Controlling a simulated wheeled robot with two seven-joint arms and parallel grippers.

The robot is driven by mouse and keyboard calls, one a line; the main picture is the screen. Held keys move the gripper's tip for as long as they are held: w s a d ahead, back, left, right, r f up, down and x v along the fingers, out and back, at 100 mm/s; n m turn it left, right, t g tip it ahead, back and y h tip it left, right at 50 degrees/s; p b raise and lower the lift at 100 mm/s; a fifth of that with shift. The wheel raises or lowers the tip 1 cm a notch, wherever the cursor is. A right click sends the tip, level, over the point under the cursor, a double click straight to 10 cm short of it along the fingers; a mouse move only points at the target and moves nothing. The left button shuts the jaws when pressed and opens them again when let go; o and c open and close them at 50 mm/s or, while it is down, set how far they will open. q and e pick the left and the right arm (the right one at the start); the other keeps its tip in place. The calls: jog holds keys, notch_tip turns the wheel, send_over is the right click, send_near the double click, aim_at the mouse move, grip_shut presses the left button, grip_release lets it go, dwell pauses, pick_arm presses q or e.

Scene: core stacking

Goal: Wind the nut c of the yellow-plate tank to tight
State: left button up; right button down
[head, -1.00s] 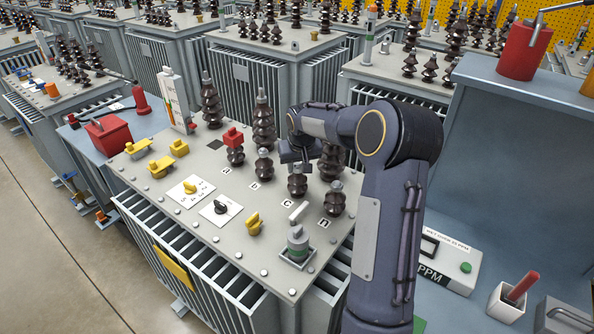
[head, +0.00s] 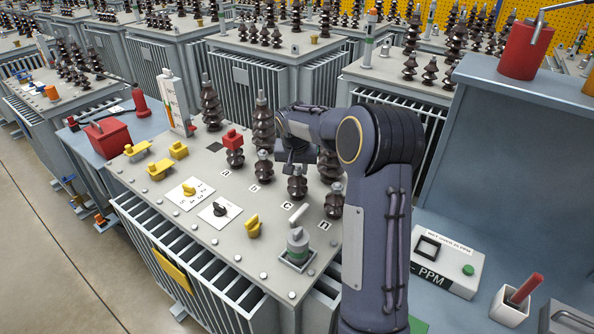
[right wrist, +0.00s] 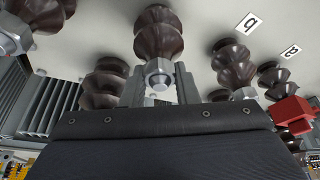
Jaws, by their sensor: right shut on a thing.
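The tank with the yellow plate (head: 170,268) stands in front of me. On its lid (head: 232,262) are brown bushings by labels a, b, c and n. Bushing c (head: 297,186) has my right gripper (head: 297,168) over its top, pointing down. In the right wrist view, my right gripper's fingers (right wrist: 159,84) lie on both sides of the metal hex nut c (right wrist: 158,72), on top of the ribbed bushing, and are shut on it. In the head view, the arm and gripper mostly hide this nut. My left gripper is not in view.
Bushing n (head: 332,202) and bushing b (head: 264,168) stand close on either side, with tall bushings (head: 263,128) behind. A red cap (head: 232,139) sits on bushing a. A grey valve (head: 298,245) stands near the front corner. A blue bench with a PPM box (head: 443,262) is at right.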

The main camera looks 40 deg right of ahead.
jog(key=shift+m, duration=0.9)
jog(key=shift+m+g+h, duration=0.5)
jog(key=shift+m+g, duration=0.2)
jog(key=shift+m, duration=0.7)
jog(key=shift+m, duration=0.3)
jog(key=c, duration=1)
grip_release()
jog(key=shift+c, duration=0.2)
